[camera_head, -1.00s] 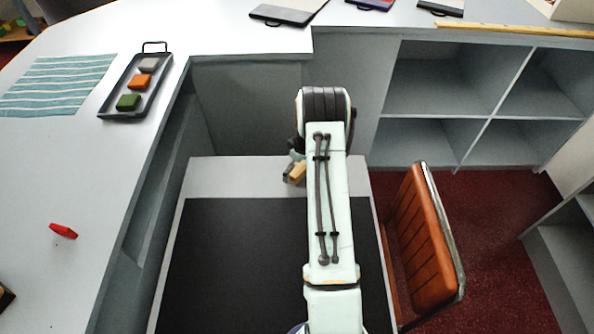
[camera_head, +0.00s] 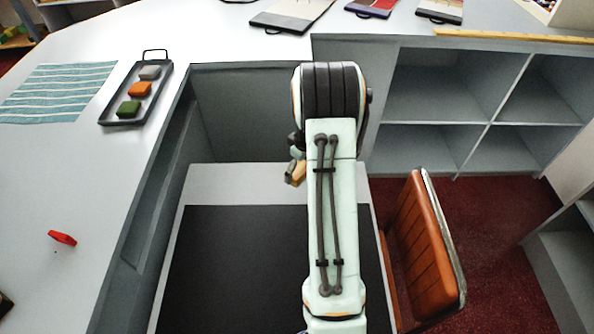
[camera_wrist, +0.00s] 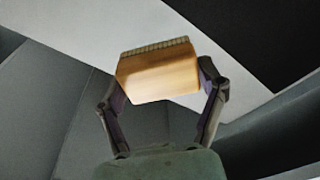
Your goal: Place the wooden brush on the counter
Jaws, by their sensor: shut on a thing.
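The wooden brush (camera_wrist: 158,74) is a light wooden block with a band of bristles along its far edge. My gripper (camera_wrist: 160,80) is shut on it, one finger on each side, in the wrist view. In the head view the brush (camera_head: 298,173) shows partly beside my arm, above the far end of the desk; my arm hides most of the gripper. The pale counter (camera_head: 60,185) runs along the left and across the back of the head view.
On the counter lie a striped cloth (camera_head: 58,92), a dark tray (camera_head: 107,122) with coloured blocks and a red piece (camera_head: 62,237). A desk with a black mat (camera_head: 235,270) is below my arm. An orange chair (camera_head: 425,245) stands at right. The counter's left middle is clear.

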